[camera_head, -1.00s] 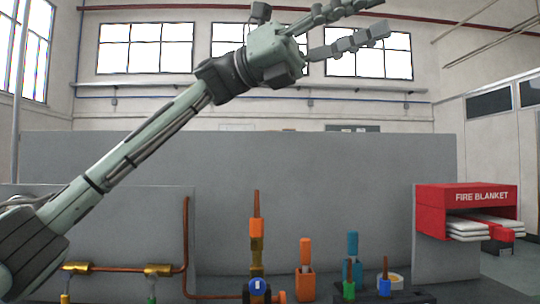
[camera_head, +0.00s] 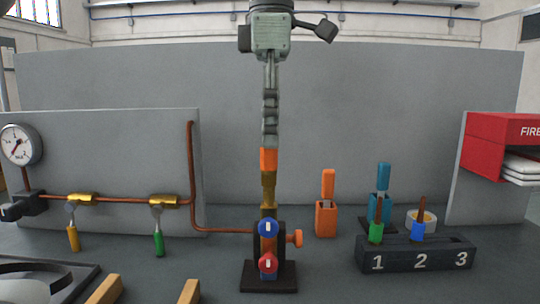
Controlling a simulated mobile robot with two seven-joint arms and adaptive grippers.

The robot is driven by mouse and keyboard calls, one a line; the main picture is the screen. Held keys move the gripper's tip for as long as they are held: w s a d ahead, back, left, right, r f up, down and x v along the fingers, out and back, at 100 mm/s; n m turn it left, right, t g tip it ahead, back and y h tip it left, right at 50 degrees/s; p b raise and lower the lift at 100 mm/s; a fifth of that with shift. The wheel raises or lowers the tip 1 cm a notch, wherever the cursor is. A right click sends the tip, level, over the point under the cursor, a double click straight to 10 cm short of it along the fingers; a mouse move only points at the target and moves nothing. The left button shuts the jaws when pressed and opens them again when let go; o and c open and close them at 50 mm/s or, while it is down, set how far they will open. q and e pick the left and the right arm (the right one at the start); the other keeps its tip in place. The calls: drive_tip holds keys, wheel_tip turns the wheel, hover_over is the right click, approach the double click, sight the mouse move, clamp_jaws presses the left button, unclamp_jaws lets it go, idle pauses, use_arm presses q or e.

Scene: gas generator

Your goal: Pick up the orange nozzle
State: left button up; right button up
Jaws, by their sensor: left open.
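The orange nozzle (camera_head: 268,160) stands upright on top of a brass fitting (camera_head: 268,188) above the black-based valve block. Its orange collar shows; its thin copper tip is hidden behind my gripper's fingers. My left gripper (camera_head: 269,143) points straight down over the nozzle and is open. Its fingers are seen edge-on, one behind the other, with their ends at the top of the collar. I cannot tell whether they touch it. My right gripper is not in view.
The valve block (camera_head: 268,283) has blue and red knobs. A numbered black rack (camera_head: 400,255) holds green (camera_head: 376,232) and blue (camera_head: 417,231) nozzles; slot 3 looks empty. An orange holder (camera_head: 326,221) and blue holder (camera_head: 380,207) stand behind. Copper pipe (camera_head: 193,170) runs left.

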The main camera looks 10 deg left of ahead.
use_arm(q)
drive_tip(key=shift+s+a+f, duration=0.1)
drive_tip(key=shift+a+f, duration=0.05)
drive_tip(key=shift+f, duration=1.75)
clamp_jaws()
